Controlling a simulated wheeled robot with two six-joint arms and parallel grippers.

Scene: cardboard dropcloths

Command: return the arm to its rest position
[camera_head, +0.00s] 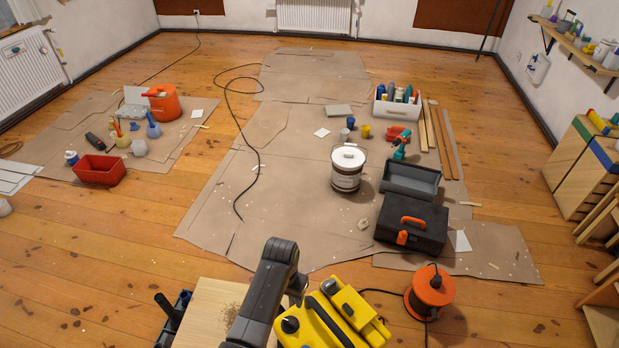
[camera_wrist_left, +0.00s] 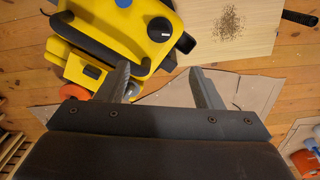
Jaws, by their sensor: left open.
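My left arm (camera_head: 265,295) comes in at the bottom of the head view, dark grey and bent, with its wrist hanging down beside a yellow machine. Its gripper shows in the left wrist view (camera_wrist_left: 161,72), with two dark fingers spread apart and nothing between them. The fingers point toward the gap between the yellow machine (camera_wrist_left: 88,62) and a light wooden board (camera_wrist_left: 205,50). In the head view the wrist partly hides the fingers. My right arm and gripper show in neither view.
The yellow machine (camera_head: 345,318) with black handles stands close right of the wrist. The wooden board (camera_head: 205,310) bears brown crumbs. An orange cable reel (camera_head: 430,290) and a black toolbox (camera_head: 410,225) are to the right.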

